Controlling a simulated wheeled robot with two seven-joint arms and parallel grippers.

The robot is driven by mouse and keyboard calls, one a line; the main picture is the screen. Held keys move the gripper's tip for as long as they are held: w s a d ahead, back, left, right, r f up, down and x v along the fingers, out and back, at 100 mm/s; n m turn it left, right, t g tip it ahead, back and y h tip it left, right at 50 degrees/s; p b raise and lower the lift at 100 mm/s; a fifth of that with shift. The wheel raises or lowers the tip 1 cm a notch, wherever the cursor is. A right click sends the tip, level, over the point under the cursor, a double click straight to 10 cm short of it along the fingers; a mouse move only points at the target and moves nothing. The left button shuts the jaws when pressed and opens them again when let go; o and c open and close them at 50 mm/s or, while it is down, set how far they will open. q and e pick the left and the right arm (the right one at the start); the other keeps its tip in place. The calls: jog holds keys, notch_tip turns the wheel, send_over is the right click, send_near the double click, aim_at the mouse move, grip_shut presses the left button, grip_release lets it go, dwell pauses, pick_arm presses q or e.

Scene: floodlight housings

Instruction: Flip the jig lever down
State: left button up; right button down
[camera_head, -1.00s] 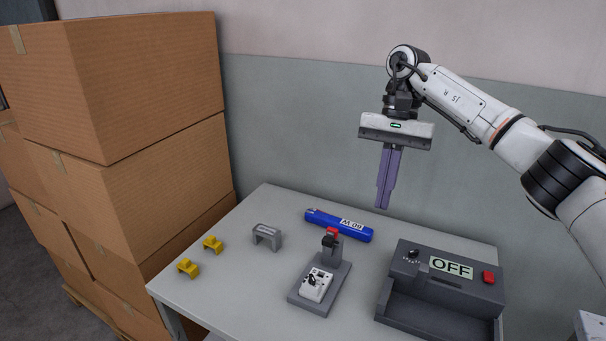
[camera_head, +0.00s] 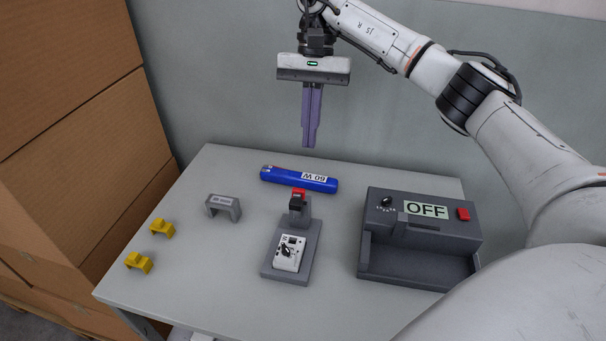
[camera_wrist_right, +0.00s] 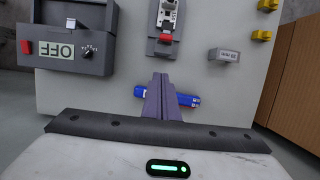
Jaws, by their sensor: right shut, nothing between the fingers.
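The jig (camera_head: 291,243) is a grey base on the table with an upright block at its back. A red-tipped lever (camera_head: 298,193) stands up at the top of that block; it also shows in the right wrist view (camera_wrist_right: 166,39). A white part with a black knob (camera_head: 288,253) sits on the front of the jig. My right gripper (camera_head: 310,146) points down, shut and empty, above the back of the table and apart from the jig. Its purple fingers also show in the right wrist view (camera_wrist_right: 161,76), partly covering the blue tube. My left gripper is not in view.
A blue tube (camera_head: 285,178) labelled 60 W lies behind the jig. A grey box (camera_head: 420,230) marked OFF stands right. A grey bracket (camera_head: 222,207) and two yellow clips (camera_head: 162,229) lie left. Cardboard boxes (camera_head: 60,90) stand beyond the table's left edge.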

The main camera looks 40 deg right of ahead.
aim_at(297, 207)
jog(key=s+a+f+p, duration=0.1)
jog(key=s+a+f, duration=0.2)
jog(key=a+f, duration=0.1)
jog(key=shift+x, duration=0.9)
jog(key=shift+s, duration=0.1)
